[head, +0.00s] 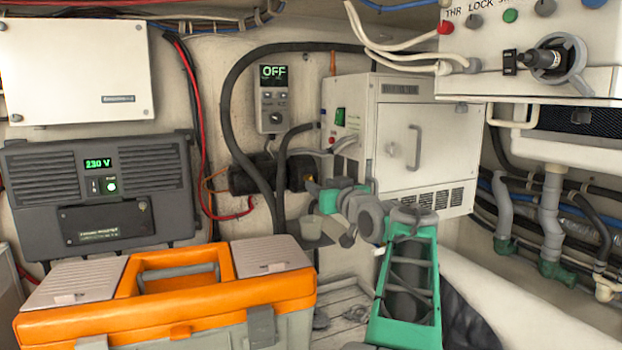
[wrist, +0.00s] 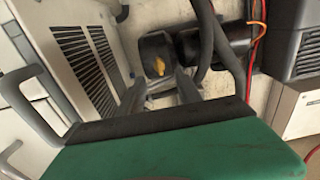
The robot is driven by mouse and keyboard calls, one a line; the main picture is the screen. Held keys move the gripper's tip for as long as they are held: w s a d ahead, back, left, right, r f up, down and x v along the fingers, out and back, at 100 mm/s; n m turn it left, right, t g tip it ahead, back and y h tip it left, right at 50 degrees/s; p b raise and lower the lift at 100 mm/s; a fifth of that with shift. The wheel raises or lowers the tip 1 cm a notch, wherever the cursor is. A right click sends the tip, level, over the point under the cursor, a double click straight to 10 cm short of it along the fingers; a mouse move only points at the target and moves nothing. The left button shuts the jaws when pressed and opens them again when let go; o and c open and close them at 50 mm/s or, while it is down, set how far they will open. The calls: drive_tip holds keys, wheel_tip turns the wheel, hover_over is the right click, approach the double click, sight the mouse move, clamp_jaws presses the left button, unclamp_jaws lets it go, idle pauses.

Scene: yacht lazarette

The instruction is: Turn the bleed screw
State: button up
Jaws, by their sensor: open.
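A small yellow bleed screw (wrist: 158,66) sits on the end face of a black rounded housing (wrist: 154,48) in the wrist view. In the head view the black housing (head: 296,170) is behind hoses, left of the white cabinet, and my gripper largely covers the screw's area. My gripper (head: 314,184) is in front of the housing. In the wrist view its two grey fingers (wrist: 160,88) are apart and empty, pointing toward the screw, with the screw roughly between their tips. The remaining distance is hard to judge.
The white cabinet (head: 402,135) is right of the housing. Dark hoses (head: 232,105) pass close to it; they also show in the wrist view (wrist: 205,45). An orange toolbox (head: 175,300) fills the front left.

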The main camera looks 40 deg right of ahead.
drive_tip(key=p+x, duration=0.1)
drive_tip(key=x, duration=0.4)
drive_tip(key=shift+f, duration=0.1)
drive_tip(key=shift+c, duration=0.3)
clamp_jaws()
